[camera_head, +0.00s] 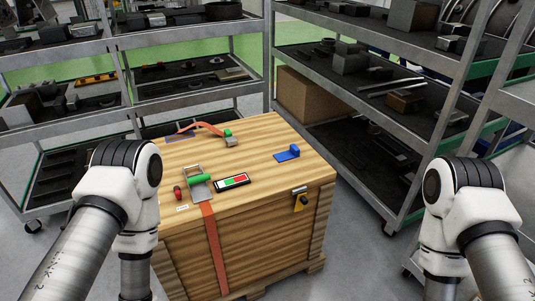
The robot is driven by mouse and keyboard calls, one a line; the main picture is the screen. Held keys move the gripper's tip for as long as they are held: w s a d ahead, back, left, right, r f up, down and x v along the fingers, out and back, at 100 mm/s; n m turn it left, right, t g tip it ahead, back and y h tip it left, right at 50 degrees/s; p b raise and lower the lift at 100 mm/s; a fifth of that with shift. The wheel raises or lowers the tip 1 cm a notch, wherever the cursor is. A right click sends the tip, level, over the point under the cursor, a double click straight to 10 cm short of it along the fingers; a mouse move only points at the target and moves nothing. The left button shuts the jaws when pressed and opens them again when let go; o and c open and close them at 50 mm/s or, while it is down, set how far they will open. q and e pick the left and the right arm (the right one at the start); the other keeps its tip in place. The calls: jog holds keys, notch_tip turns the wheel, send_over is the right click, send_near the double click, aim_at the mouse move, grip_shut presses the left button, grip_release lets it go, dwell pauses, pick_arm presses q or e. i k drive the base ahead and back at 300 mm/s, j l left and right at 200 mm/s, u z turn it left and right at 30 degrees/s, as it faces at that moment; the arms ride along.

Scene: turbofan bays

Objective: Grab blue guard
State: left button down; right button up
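The blue guard (287,153) is a small blue piece with a flat part and a raised block at one end. It lies on the top of the wooden crate (255,133), towards the right side, with nothing touching it. My two arms stand at the left and right of the picture, in front of and beside the crate. Neither gripper shows in the head view, so their state is hidden.
On the crate lie a green-handled metal tool (199,181), a red item (178,192), a black panel with green and red (232,182), and an orange strap (208,128) with a green-topped buckle. Loaded shelving (377,80) stands close at the right and back.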

aim_at(293, 152)
jog(key=i+l, duration=0.75)
jog(key=i+u, duration=0.05)
